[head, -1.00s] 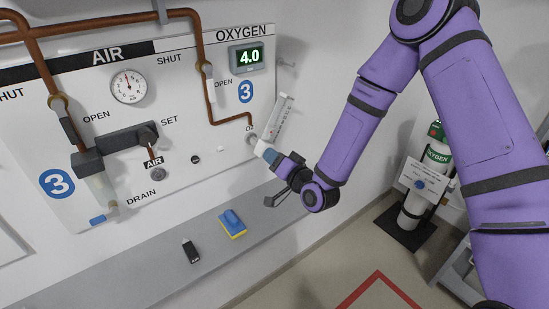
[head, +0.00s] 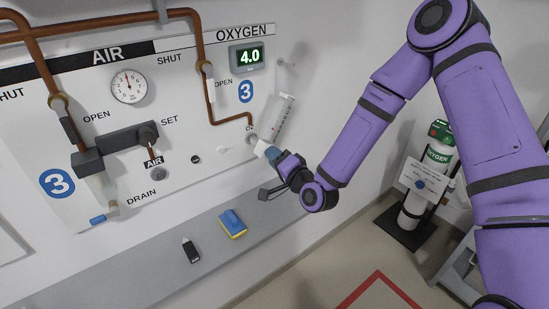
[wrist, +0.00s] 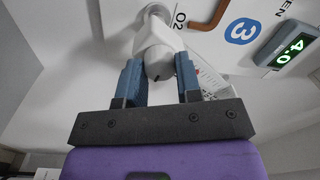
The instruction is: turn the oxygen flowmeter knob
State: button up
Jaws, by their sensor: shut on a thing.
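The oxygen flowmeter (head: 281,117) is a tilted clear tube with a printed scale on the wall panel, below the blue 3. In the wrist view its white body and rounded grey-white knob (wrist: 158,62) sit under the O2 label. My gripper (head: 268,152) is at the flowmeter's lower end in the head view. In the wrist view its two blue fingers (wrist: 158,76) are on either side of the knob, shut on it. The far side of the knob is hidden, and in the head view the gripper covers most of it.
A green digital display (head: 249,57) reads 4.0 above. A copper pipe (head: 203,95) runs down to the flowmeter. A ledge (head: 140,262) below holds a blue-and-yellow block (head: 232,224) and a small black item (head: 191,250). An oxygen cylinder (head: 428,175) stands at right.

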jog(key=o, duration=0.9)
jog(key=shift+o, duration=0.2)
jog(key=shift+s+d, duration=0.1)
jog(key=v, duration=1)
jog(key=shift+s, duration=0.2)
jog(key=shift+w+d, duration=0.1)
jog(key=shift+d, duration=0.05)
